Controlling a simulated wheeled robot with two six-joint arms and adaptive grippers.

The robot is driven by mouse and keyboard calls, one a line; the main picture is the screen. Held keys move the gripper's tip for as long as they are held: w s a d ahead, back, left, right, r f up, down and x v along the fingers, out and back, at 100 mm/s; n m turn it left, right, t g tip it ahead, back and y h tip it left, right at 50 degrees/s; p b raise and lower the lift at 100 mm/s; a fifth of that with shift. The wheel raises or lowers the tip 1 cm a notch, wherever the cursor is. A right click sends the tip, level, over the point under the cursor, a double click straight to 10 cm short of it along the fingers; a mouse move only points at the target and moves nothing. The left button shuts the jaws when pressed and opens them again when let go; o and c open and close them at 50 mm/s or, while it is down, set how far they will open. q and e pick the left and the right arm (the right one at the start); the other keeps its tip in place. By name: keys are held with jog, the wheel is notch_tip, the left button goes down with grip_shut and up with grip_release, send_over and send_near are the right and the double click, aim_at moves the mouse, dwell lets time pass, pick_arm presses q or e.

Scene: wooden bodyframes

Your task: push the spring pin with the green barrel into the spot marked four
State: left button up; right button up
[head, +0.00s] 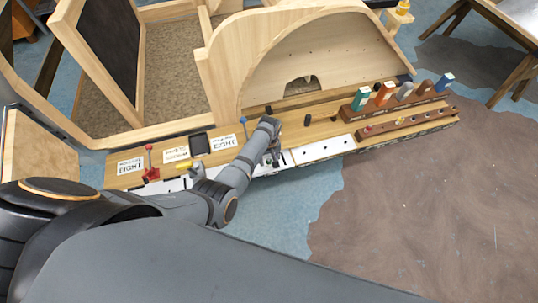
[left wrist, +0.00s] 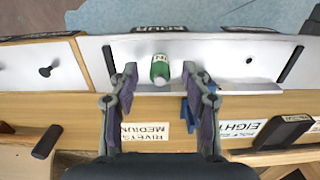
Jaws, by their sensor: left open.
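In the left wrist view the spring pin with the green barrel (left wrist: 160,68) stands at a white panel (left wrist: 225,60), its pale end towards me. My left gripper (left wrist: 160,80) is open, with one finger on each side of the green barrel; I cannot tell whether they touch it. A dark label (left wrist: 160,29) at the panel's far edge, just beyond the pin, seems to read FOUR. In the head view my left gripper (head: 271,156) is low over the bench's front strip and largely hides the pin. My right gripper is not in view.
A blue object (left wrist: 187,112) stands close to the right finger. A rivets label (left wrist: 146,131) lies on the wooden bench. A black block (left wrist: 284,132) is to the right. In the head view, a rack (head: 400,101) of coloured blocks stands at right, and a red-handled tool (head: 150,165) at left.

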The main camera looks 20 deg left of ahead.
aim_at(269, 160)
pick_arm(q)
notch_tip(269, 160, up, 12)
jog(key=shift+f, duration=0.2)
dwell(1.0)
